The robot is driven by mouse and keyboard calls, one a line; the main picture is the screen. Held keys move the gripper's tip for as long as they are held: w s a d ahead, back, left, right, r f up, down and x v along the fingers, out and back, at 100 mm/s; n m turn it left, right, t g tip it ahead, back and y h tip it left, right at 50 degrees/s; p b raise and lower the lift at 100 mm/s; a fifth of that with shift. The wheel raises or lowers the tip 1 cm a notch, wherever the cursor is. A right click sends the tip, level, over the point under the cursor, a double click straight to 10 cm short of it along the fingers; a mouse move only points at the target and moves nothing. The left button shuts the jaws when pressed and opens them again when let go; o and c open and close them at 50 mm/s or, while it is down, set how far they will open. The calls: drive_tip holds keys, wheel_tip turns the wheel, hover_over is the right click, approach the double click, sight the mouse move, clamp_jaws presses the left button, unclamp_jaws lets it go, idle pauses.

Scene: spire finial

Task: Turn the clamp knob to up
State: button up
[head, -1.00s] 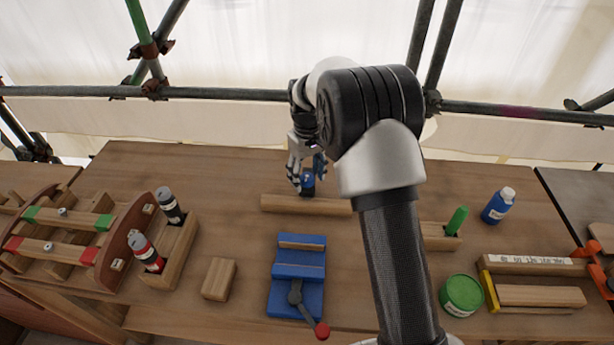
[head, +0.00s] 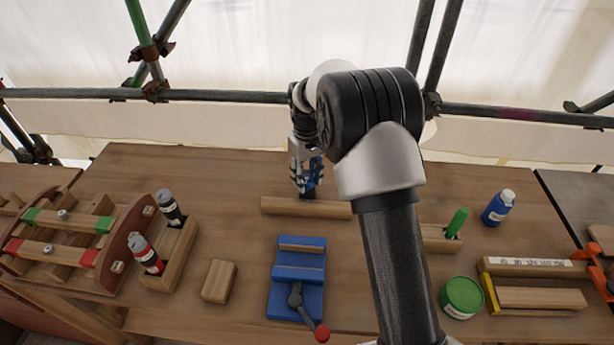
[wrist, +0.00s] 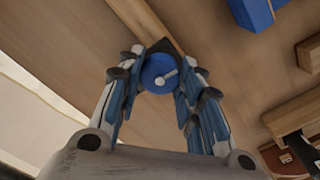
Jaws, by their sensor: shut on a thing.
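The clamp knob (wrist: 158,73) is a round blue knob with a pale pointer bar, seen from above in the wrist view. The bar points toward the right and slightly up in that picture. A dark mount shows behind the knob, beside a long wooden bar (head: 278,204). My gripper (wrist: 157,82) is shut on the knob, with one blue-padded finger on each side of it. In the head view my gripper (head: 308,188) points down at the bar, and its fingers hide most of the knob.
A blue vise (head: 298,272) with a red-tipped handle stands in front of the bar. A small wooden block (head: 219,281) and a holder with two bottles (head: 178,250) are at left. A green tin (head: 461,296) and a blue bottle (head: 497,207) are at right.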

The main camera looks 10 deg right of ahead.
sight(307, 179)
drive_tip(key=shift+r+n+p, duration=0.1)
drive_tip(key=shift+n+p, duration=0.4)
drive_tip(key=shift+n, duration=0.1)
drive_tip(key=o, duration=1.1)
drive_tip(key=shift+c, duration=0.2)
wheel_tip(307, 179, up, 12)
